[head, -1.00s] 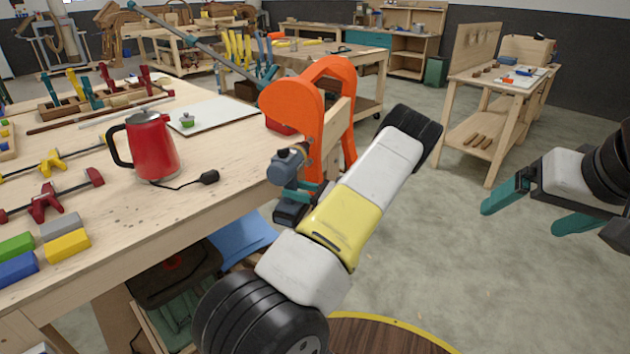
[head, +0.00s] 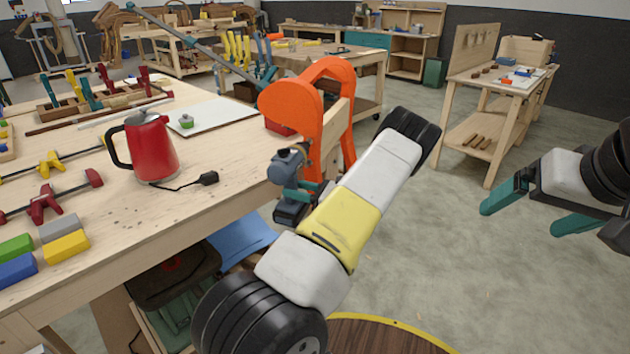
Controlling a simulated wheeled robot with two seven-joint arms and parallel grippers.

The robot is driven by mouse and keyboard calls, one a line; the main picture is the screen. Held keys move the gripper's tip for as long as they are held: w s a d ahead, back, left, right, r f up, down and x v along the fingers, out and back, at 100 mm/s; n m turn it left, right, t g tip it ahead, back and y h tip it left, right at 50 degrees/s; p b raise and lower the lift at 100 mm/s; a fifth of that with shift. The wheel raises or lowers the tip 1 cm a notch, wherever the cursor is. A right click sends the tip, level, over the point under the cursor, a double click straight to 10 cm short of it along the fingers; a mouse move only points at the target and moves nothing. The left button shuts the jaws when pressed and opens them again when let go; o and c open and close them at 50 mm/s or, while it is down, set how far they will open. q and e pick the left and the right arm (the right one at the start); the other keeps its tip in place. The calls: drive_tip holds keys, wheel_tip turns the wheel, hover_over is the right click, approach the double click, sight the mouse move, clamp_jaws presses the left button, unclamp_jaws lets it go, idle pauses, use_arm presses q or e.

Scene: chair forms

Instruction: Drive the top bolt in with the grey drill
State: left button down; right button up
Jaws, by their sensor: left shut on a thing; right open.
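The grey drill (head: 286,168) is at the right edge of the workbench, beside the orange chair form (head: 293,105). My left gripper (head: 303,190) is shut on the drill around its grip, and my own forearm hides most of that gripper. The drill's front end is close to the orange form's side; I cannot tell whether it touches. The top bolt cannot be made out; a small dark spot (head: 310,138) shows on the orange face near the drill. My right gripper (head: 528,212) is open and empty at the far right, above the floor.
A red kettle (head: 152,147) with a black cord stands on the workbench (head: 130,215). A white board (head: 215,117), clamps and coloured blocks (head: 67,245) lie around it. A wooden stand (head: 500,85) is at the back right. The floor between is open.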

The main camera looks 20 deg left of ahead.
use_arm(q)
drive_tip(key=shift+w+r, duration=0.15)
drive_tip(key=shift+w, duration=1.4)
idle(2.6)
drive_tip(key=shift+s, duration=3)
